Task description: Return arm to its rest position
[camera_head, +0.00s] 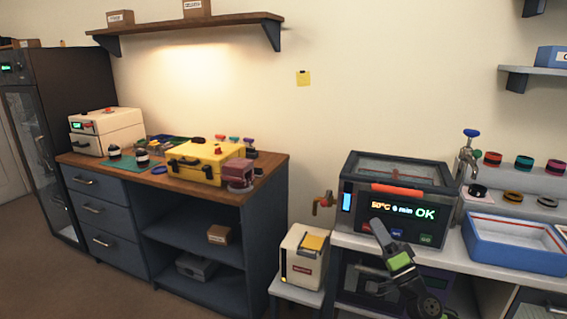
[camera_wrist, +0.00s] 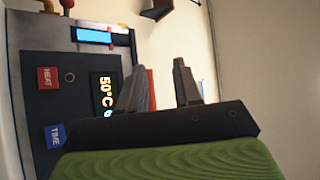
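My arm reaches up from the lower right of the head view. My gripper (camera_head: 380,230) is in front of the lower front of a dark heated bath (camera_head: 352,228), whose display reads "50°C 6 min OK". In the wrist view my gripper (camera_wrist: 160,72) shows two grey fingers standing apart with nothing between them. Behind them the bath's panel (camera_wrist: 85,82) appears turned sideways, with a red HEAT button (camera_wrist: 47,78) and a blue TIME button (camera_wrist: 54,136). I cannot tell exactly how far the fingertips are from the panel.
A blue tray (camera_head: 487,258) stands right of the bath on the light bench. A white box (camera_head: 301,263) stands on a low stool. The wooden-topped bench (camera_head: 268,164) at left holds a yellow case (camera_head: 205,151).

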